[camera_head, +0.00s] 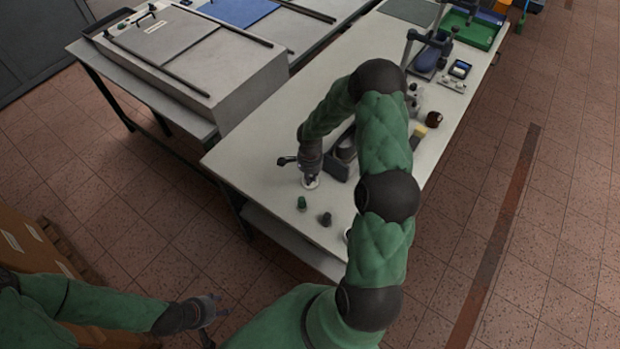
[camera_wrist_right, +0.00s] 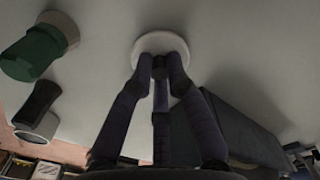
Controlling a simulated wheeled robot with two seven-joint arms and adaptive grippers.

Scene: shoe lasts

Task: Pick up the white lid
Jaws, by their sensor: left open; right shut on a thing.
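The white lid (camera_head: 311,182) is a small round disc at the near left part of the table, below my right gripper (camera_head: 311,176). In the right wrist view the white lid (camera_wrist_right: 161,44) shows as a pale disc at the fingertips. My right gripper (camera_wrist_right: 160,68) points down, with its fingers closed together on a dark knob at the lid's middle. Whether the lid touches the table cannot be told. My left gripper (camera_head: 212,312) is open and empty, low at the left, over the floor and away from the table.
A green-topped piece (camera_head: 301,203) and a dark piece (camera_head: 325,219) stand near the lid. A dark box-like object (camera_head: 337,168) is close on its right. Tools and a green tray (camera_head: 478,32) lie further back. A grey cabinet (camera_head: 190,60) stands left of the table (camera_head: 250,140).

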